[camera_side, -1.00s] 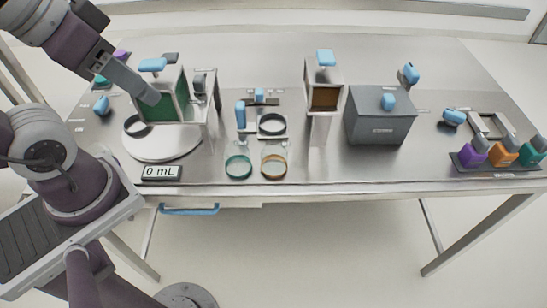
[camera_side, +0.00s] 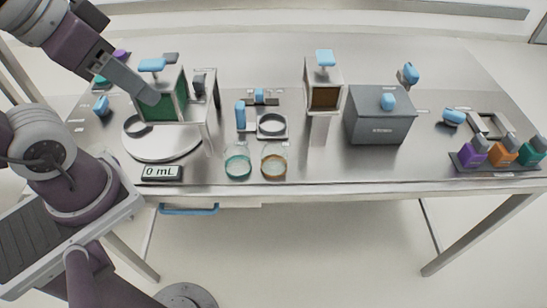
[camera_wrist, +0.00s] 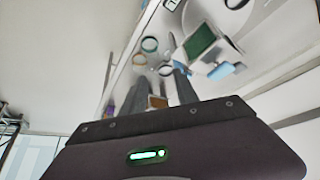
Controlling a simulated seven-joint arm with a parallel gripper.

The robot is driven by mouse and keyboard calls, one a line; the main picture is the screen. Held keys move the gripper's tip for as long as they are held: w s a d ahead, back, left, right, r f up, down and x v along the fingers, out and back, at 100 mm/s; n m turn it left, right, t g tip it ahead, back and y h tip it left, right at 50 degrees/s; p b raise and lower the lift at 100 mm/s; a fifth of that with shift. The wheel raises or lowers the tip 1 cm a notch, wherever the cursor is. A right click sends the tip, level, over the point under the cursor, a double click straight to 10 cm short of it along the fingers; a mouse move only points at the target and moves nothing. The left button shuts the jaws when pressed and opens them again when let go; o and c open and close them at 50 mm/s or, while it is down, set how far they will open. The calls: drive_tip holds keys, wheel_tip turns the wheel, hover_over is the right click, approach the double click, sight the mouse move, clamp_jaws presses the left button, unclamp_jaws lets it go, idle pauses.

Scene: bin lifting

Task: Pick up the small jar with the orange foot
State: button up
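The small jar with the orange foot (camera_side: 273,162) is clear glass and stands near the front edge of the table in the side view. A matching jar with a teal foot (camera_side: 238,163) stands just left of it. In the wrist view, the orange-foot jar (camera_wrist: 139,59) and the teal-foot jar (camera_wrist: 149,44) show small, beyond the fingers. My gripper (camera_side: 150,96) is high at the left in the side view, in front of the green-windowed box and well away from the jars.
A round white plate (camera_side: 165,150) and a "0 mL" display (camera_side: 162,173) lie left of the jars. A dark ring stand (camera_side: 271,125) is right behind them. A brown-windowed box (camera_side: 325,85) and a grey bin (camera_side: 380,125) stand to the right. Purple, orange and green bottles (camera_side: 503,155) are far right.

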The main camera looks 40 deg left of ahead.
drive_tip(key=o, duration=0.9)
drive_tip(key=shift+o, duration=0.2)
drive_tip(key=m+g, duration=0.5)
drive_tip(key=m, duration=1.3)
hover_over(275, 158)
drive_tip(key=w+a, duration=0.2)
drive_tip(key=f, duration=1.7)
drive_tip(key=shift+a+f, duration=0.15)
drive_tip(key=shift+a, duration=0.05)
drive_tip(key=shift+g, duration=0.3)
drive_tip(key=f, duration=0.8)
drive_tip(key=shift+s+d+f, duration=0.1)
drive_tip(key=shift+s+d, duration=0.15)
drive_tip(key=shift+d, duration=0.15)
